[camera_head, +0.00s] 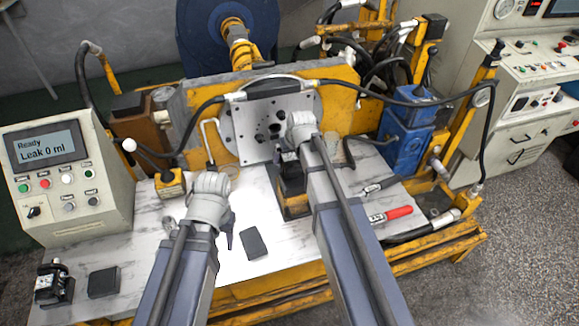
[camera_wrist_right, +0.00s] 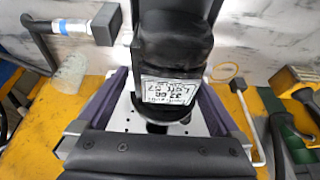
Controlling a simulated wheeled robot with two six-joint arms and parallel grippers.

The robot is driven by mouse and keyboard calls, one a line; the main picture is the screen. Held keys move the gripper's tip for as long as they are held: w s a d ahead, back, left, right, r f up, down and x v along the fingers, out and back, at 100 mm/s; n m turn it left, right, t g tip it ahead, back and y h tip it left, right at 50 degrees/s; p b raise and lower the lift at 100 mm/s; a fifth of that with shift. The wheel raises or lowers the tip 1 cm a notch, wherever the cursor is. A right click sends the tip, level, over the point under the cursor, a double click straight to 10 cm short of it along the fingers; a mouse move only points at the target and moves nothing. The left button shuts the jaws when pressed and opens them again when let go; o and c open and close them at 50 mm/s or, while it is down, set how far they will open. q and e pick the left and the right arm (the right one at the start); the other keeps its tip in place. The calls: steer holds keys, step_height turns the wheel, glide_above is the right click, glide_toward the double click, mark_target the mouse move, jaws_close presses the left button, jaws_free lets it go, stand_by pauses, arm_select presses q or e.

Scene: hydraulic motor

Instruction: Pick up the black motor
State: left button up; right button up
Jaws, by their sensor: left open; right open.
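The black motor (camera_wrist_right: 172,38) fills the upper middle of the right wrist view and carries a white printed label. In the head view a dark body (camera_head: 291,178), which looks like the same motor, shows in front of the metal plate, partly hidden by my right arm. My right gripper (camera_wrist_right: 163,88) is open, with its purple fingers on either side of the motor's labelled end; I cannot tell whether they touch it. My left gripper (camera_head: 229,232) is open and empty above the white tabletop, mostly hidden by its own arm.
A control box (camera_head: 68,170) reading "Leak 0 ml" stands at the left. A dark block (camera_head: 254,244) and a small black device (camera_head: 53,284) lie on the tabletop. A red marker (camera_head: 391,214) lies at the right. Hoses and a yellow frame (camera_head: 340,97) stand behind.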

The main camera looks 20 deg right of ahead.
jaws_close()
stand_by(0.8)
